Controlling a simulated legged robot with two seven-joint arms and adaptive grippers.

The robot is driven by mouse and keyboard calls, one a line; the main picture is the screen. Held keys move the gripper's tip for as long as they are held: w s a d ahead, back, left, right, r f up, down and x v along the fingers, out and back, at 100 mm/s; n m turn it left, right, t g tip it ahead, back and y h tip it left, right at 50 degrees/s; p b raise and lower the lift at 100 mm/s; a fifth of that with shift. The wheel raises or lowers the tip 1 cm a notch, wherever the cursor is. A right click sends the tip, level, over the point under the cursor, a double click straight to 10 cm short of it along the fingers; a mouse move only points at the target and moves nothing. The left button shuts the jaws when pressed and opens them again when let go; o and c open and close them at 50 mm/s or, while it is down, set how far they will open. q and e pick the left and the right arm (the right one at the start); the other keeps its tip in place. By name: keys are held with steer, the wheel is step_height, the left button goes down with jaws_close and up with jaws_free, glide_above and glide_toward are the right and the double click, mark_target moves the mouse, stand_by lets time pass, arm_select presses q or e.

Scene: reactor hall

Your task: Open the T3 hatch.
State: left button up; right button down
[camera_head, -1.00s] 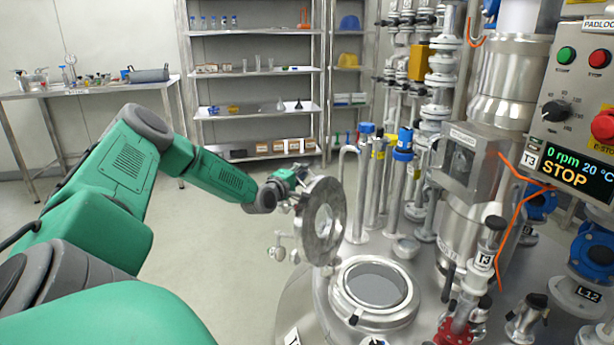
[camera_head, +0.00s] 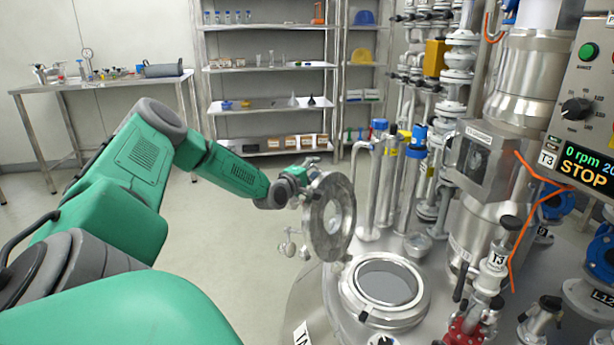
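The T3 hatch lid (camera_head: 329,217) is a round metal disc with a central glass. It stands up on edge, swung open at the left of the hatch opening (camera_head: 385,284), whose round metal rim and grey inside show on top of the vessel. My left arm reaches in from the left, and my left gripper (camera_head: 305,178) is at the lid's upper left edge. The lid partly hides its fingers, so I cannot tell whether they hold it. My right gripper is not in view.
A control panel (camera_head: 585,120) reading 0 rpm and STOP stands at the right. Valves and pipes (camera_head: 492,258) crowd the vessel top right of the opening. A shelf rack (camera_head: 268,73) and a side table (camera_head: 100,83) stand behind. The floor (camera_head: 220,270) at left is clear.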

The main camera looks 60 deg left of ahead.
arm_select(q)
steer(key=v, duration=0.4)
steer(key=shift+s+a+r, duration=0.2)
steer(key=shift+s+a, duration=0.05)
steer(key=shift+a, duration=0.05)
steer(key=v, duration=0.7)
steer(key=shift+s+d+f, duration=0.2)
steer(key=shift+d+f, duration=0.05)
steer(key=shift+f, duration=0.15)
steer(key=shift+d+r, duration=0.15)
steer(key=shift+d, duration=0.15)
stand_by(0.3)
